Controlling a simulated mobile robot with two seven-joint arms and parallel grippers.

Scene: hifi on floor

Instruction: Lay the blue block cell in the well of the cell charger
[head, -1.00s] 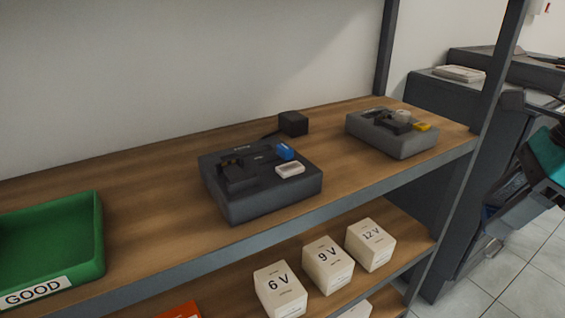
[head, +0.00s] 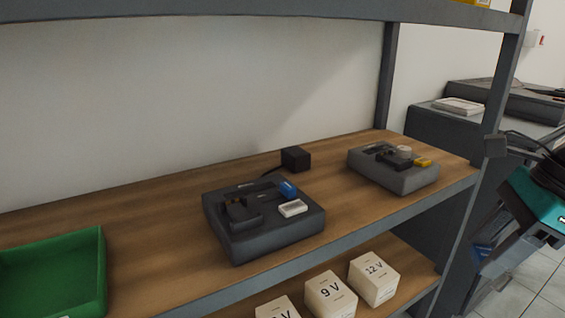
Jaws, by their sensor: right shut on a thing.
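A dark grey charger unit (head: 262,240) stands on the wooden shelf near the middle. On its top are a black raised part, a small blue piece (head: 288,188) and a white piece (head: 293,208). A second, lighter grey charger unit (head: 400,180) stands to its right, with a yellow piece and a round pale piece on top. My right gripper (head: 487,255) is at the right edge, pointing down-left, outside the shelf and apart from both units. It is shut on a dark blue thing, seemingly the blue block cell (head: 482,252), mostly hidden. My left gripper is out of view.
A green tray (head: 103,262) stands at the left. A small black box (head: 296,158) with a cable sits behind the near unit. A shelf post (head: 492,110) stands between my right gripper and the shelf. An upper shelf (head: 250,8) crosses above. White voltage boxes (head: 374,278) stand below.

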